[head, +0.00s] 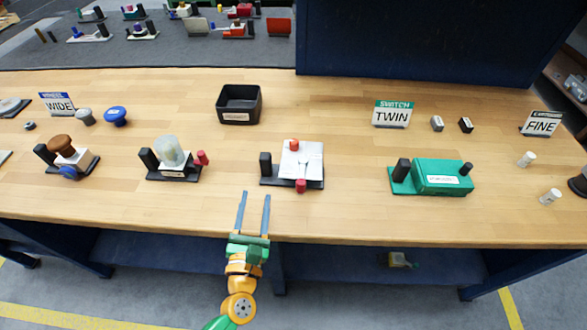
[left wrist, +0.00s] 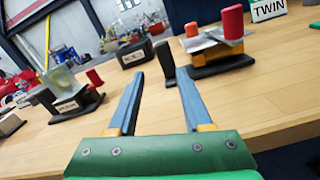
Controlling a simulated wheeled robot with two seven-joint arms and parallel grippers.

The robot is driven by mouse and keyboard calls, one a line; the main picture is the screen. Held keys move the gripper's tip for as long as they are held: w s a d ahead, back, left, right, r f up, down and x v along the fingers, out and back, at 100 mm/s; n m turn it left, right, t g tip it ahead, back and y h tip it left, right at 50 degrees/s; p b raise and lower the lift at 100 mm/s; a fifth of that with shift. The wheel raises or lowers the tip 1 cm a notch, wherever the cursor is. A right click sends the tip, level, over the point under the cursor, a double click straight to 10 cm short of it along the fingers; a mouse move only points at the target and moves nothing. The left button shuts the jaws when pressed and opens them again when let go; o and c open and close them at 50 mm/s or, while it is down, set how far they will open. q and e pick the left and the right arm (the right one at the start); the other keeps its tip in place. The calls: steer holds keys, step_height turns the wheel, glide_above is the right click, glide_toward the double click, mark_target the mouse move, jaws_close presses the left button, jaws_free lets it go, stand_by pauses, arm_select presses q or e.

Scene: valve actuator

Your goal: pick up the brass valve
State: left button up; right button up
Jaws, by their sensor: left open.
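No thing is plainly recognisable as a brass valve. The closest match is a fixture with a white plate (head: 312,165) and red knobs on a black base, in the middle of the bench. In the left wrist view a brass-yellow body (left wrist: 208,58) shows under its plate. A small yellowish thing (head: 398,259) also lies on the shelf below the bench, too small to make out. My left gripper (head: 255,194) is open and empty at the bench's front edge, short of the fixture. It also shows in the left wrist view (left wrist: 158,82), its fingers apart. My right gripper is not in view.
A fixture with a pale translucent dome (head: 171,150) stands to the left, a green box fixture (head: 443,178) to the right. A black bin (head: 222,108) stands behind. TWIN (head: 392,115), WIDE (head: 58,104) and FINE (head: 541,124) signs stand on the bench. The front strip is mostly clear.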

mark_target(265, 164)
arm_select(q)
steer(key=shift+w+d+r+n, duration=0.15)
steer(key=shift+w+n, duration=0.25)
steer(key=shift+n, duration=0.6)
steer(key=shift+n+h, duration=0.3)
steer(key=w, duration=1.2)
steer(key=shift+w+d, duration=0.1)
steer(key=shift+d, duration=0.15)
steer(key=shift+r, duration=0.1)
jaws_close()
